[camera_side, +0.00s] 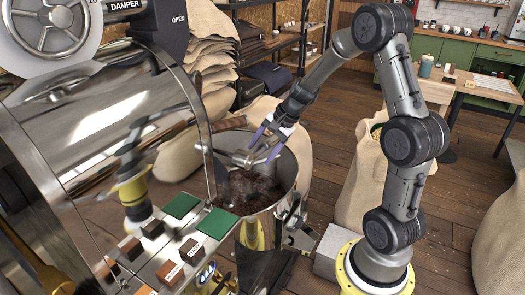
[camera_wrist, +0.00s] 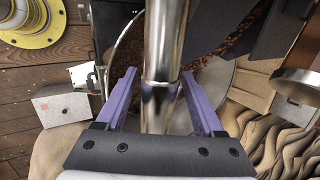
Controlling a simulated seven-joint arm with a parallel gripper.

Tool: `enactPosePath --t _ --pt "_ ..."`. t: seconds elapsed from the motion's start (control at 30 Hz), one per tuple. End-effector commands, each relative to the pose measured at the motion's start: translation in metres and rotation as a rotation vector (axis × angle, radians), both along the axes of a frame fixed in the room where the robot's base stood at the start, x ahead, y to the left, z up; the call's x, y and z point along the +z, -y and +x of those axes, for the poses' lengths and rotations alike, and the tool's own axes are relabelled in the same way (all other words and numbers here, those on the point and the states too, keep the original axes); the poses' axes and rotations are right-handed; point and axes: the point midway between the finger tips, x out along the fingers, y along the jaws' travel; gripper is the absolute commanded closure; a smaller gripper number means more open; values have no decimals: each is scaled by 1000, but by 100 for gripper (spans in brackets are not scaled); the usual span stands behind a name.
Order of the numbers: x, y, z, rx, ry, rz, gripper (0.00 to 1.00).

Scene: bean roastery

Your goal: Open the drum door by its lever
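The shiny roaster drum (camera_side: 105,120) fills the left of the side view. A bar with a brown handle (camera_side: 228,123) sticks out near its front; I cannot tell if this is the door lever. The drum door itself is not clearly visible. My gripper (camera_side: 268,143) is over the round metal bin (camera_side: 287,182) in front of the drum. In the wrist view, my gripper (camera_wrist: 160,73) is open, its purple fingers on either side of a polished metal bar (camera_wrist: 163,35). Gaps show between bar and fingers. I cannot tell whether it is the lever.
Dark beans (camera_side: 250,190) lie in the bin. A ledge by the drum carries green pads (camera_side: 181,205) and several small blocks (camera_side: 131,248). Sacks (camera_side: 365,180) stand to the right. A grey block (camera_side: 330,252) lies by my base. Open floor is behind.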

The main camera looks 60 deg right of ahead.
Motion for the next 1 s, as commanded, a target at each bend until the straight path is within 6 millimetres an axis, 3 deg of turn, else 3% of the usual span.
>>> enactPosePath --t 0.37,0.8,1.0 --pt "7 1 -4 -2 1 2 31" --pt "84 14 -44 -4 2 -2 31" --pt "110 18 -57 -2 1 0 31"
